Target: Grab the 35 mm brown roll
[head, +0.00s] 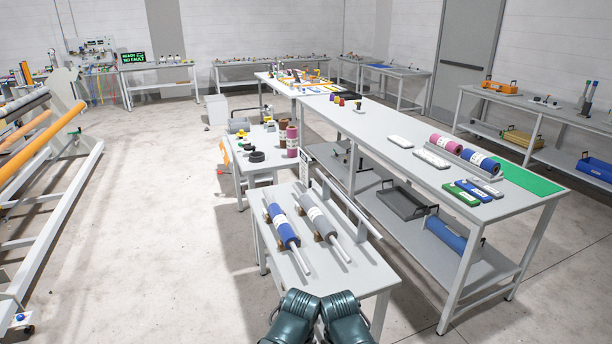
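A brown roll (283,129) stands on the small grey table in the middle of the head view, behind a pink roll (292,142). The pink roll hides part of it, and no size marking can be read on it. Two dark teal parts of my own arms show at the bottom edge. Neither gripper's fingers can be seen, and both are well short of the brown roll.
A near table (338,283) holds a blue roll (281,225) and a grey roll (318,217) on brown supports. A black ring (257,157) lies near the pink roll. A long workbench (400,158) stands right. Open floor (170,230) lies left.

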